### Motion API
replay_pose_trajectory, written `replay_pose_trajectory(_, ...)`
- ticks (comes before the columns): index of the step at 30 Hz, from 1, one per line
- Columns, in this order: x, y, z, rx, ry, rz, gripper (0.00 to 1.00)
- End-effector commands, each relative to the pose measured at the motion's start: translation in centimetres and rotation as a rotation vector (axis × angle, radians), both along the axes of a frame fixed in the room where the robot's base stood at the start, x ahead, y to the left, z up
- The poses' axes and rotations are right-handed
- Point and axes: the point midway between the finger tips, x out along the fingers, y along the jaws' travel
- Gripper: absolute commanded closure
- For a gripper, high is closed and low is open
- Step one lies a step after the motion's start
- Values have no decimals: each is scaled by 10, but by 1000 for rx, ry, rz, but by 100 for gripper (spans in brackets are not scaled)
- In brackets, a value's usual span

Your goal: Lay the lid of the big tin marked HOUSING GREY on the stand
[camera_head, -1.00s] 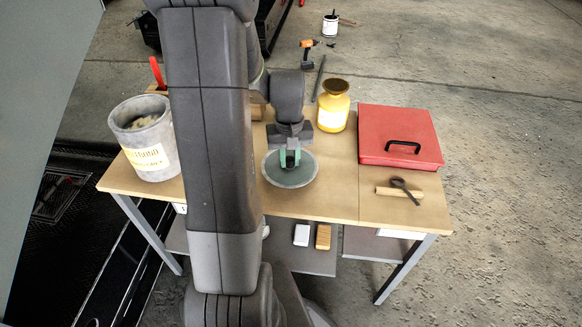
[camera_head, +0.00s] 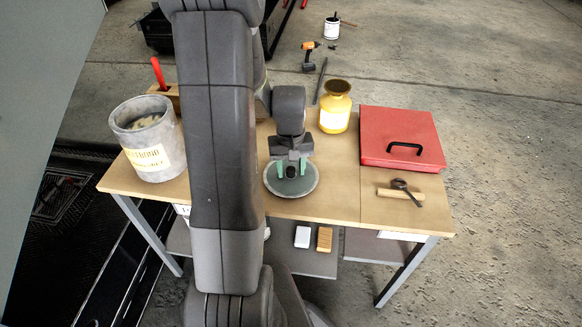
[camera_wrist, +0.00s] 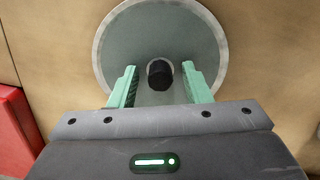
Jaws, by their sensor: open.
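A round grey-green lid (camera_head: 291,184) with a pale rim lies flat at the middle of the table. In the wrist view the lid (camera_wrist: 205,45) has a black knob (camera_wrist: 160,74) at its centre. My gripper (camera_head: 291,167) is open over it. In the wrist view its two green fingers (camera_wrist: 158,70) stand on either side of the knob, with a gap on each side. What lies directly under the lid is hidden. I cannot make out a stand or a tin marked HOUSING GREY; my arm covers part of the table.
A grey open pot (camera_head: 165,125) with a partly readable yellow label stands at the left. A yellow jar (camera_head: 335,106) stands behind the lid. The table's front right is partly clear.

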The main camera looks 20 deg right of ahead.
Motion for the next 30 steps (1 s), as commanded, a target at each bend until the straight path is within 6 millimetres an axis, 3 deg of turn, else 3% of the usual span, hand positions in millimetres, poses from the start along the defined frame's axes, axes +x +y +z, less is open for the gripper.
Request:
replay_pose_trajectory(5, 1, -1, 15, -2, -5, 0, 56)
replay_pose_trajectory(19, 5, -1, 107, -2, -3, 0, 56)
replay_pose_trajectory(24, 5, -1, 121, 0, -1, 0, 56)
replay_pose_trajectory(30, 5, -1, 123, 0, 0, 0, 56)
